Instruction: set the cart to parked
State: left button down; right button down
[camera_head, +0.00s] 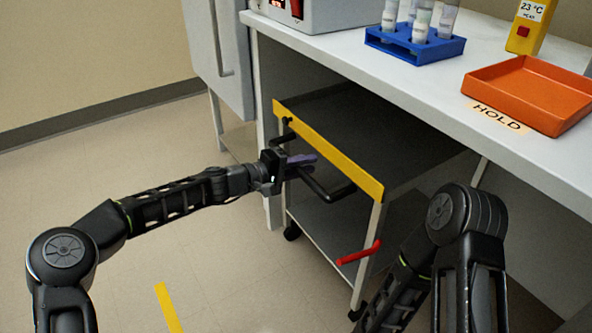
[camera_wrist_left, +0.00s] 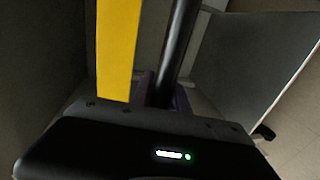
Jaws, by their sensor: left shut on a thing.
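The cart (camera_head: 372,128) is a grey metal cart with a yellow strip (camera_head: 330,148) along its front top edge. It stands mostly under the bench, its front edge near the bench's front edge. A black bar handle (camera_head: 335,193) sticks out from the front. My left gripper (camera_head: 305,161) is at the handle's left part and is shut on it. In the left wrist view the dark handle bar (camera_wrist_left: 178,50) runs up from between the purple fingers (camera_wrist_left: 160,92), beside the yellow strip (camera_wrist_left: 118,45). My right gripper is out of view.
The white bench (camera_head: 350,52) holds a blue tube rack (camera_head: 415,45), an orange tray (camera_head: 530,90) by a HOLD label (camera_head: 497,117), and a yellow meter (camera_head: 530,25). A yellow floor strip (camera_head: 168,307) lies in front. The floor left of the cart is clear.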

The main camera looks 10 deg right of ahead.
pick_arm(q)
jog(key=shift+d, duration=0.15)
jog(key=c, duration=1.3)
grip_release()
jog(key=shift+w+d, duration=0.1)
jog(key=p+v, duration=0.2)
jog(key=v, duration=0.6)
